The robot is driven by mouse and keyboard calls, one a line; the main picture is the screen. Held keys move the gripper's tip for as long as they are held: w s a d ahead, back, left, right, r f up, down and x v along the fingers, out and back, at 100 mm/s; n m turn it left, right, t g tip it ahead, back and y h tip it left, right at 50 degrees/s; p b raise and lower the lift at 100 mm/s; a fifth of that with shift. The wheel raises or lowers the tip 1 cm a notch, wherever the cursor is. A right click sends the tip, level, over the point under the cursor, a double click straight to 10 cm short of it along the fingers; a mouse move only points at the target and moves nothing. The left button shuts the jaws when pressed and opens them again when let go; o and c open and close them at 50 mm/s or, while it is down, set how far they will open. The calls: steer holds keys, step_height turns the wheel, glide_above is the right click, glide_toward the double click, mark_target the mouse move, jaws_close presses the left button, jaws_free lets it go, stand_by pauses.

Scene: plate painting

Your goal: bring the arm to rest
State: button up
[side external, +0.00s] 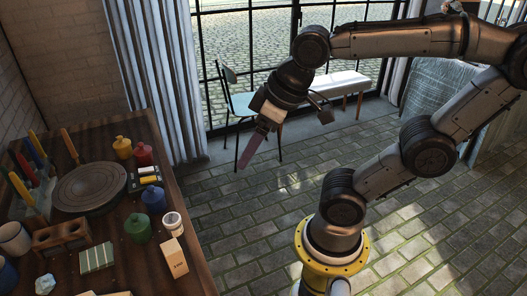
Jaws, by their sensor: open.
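My gripper (254,148) hangs in the air over the brick floor, to the right of the wooden table (165,180) and apart from it. Its fingers point down and to the left. It is open, and I see nothing held in it. The fingers are small and overlap in this view, so the gap between them is hard to make out. My arm is bent, raised high from its yellow base ring and reaching left across the top of the picture.
On the table stand a round dark turntable (90,187), several coloured lidded jars, a cream box (174,259), a white tub (173,222) and upright coloured-handled tools. A chair (240,103) and a white bench (338,84) stand behind by the window. The floor between table and arm is clear.

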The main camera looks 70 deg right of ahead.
steer(key=shift+s+d+f+m, duration=0.15)
steer(key=shift+s+d+f, duration=0.1)
steer(key=shift+s+f, duration=0.3)
steer(key=shift+s+d+f+m, duration=0.2)
steer(key=shift+s+f, duration=0.1)
steer(key=shift+s, duration=0.35)
